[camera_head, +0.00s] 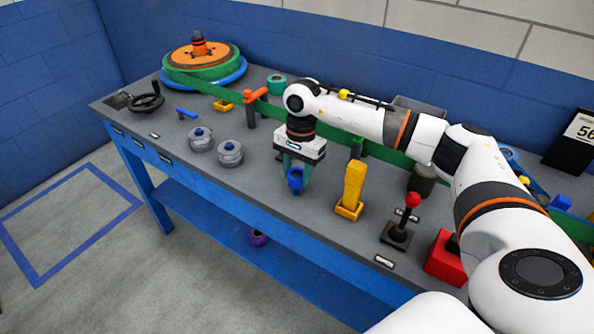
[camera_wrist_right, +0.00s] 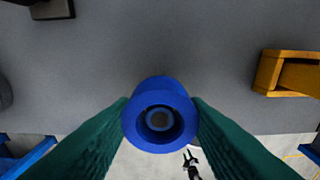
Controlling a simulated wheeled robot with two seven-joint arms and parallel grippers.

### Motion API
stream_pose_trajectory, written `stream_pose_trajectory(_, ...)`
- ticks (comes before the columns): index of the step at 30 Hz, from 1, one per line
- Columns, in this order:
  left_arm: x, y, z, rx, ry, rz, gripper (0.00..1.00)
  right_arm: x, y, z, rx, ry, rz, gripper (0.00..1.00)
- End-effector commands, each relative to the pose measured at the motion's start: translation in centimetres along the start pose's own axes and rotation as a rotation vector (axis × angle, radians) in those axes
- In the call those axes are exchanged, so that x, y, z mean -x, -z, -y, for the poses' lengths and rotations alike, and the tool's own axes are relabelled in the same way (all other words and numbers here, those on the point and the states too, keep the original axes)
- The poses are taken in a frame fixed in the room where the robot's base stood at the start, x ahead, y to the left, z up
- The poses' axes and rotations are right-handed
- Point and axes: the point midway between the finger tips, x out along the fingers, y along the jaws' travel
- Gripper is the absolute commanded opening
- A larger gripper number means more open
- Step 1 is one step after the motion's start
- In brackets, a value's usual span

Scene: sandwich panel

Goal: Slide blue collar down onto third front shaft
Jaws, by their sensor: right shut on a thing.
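My right gripper (camera_head: 296,172) is over the front part of the bench, its green fingers pointing down. It is shut on the blue collar (camera_head: 295,184), which also shows between both fingers in the right wrist view (camera_wrist_right: 159,87). A grey round shape shows inside the collar's bore; I cannot tell whether it is a shaft end. The third front shaft cannot be made out; the gripper and collar may hide it. To the left stand two grey wheels with blue tops, the left one (camera_head: 201,141) and the right one (camera_head: 230,156).
A yellow lever (camera_head: 352,186) stands close to the right of the gripper. Further right are a red-knobbed joystick (camera_head: 412,200) and a red box (camera_head: 444,261). A green belt (camera_head: 390,155) runs behind. A purple ring (camera_head: 258,238) lies on the lower shelf.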

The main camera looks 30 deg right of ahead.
Motion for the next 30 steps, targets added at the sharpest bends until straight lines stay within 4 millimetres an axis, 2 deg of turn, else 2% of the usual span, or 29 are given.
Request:
stream_pose_trajectory(18,-2.6,0.2,0.1,0.0,0.0,0.0,0.36,-3.3,-0.4,0.0,0.0,0.001,0.0,0.18)
stream_pose_trajectory(27,-2.6,0.3,0.1,-0.001,0.0,-0.001,0.36,-3.4,-0.4,0.0,0.0,0.0,0.0,0.18)
stream_pose_trajectory(28,-2.6,0.3,0.1,-0.001,0.001,-0.001,0.36,-3.4,-0.4,0.0,0.0,0.0,0.0,0.44)
stream_pose_trajectory(30,-2.6,0.3,0.1,-0.001,0.001,-0.001,0.36,-3.4,-0.4,0.0,0.0,0.0,0.0,0.55)
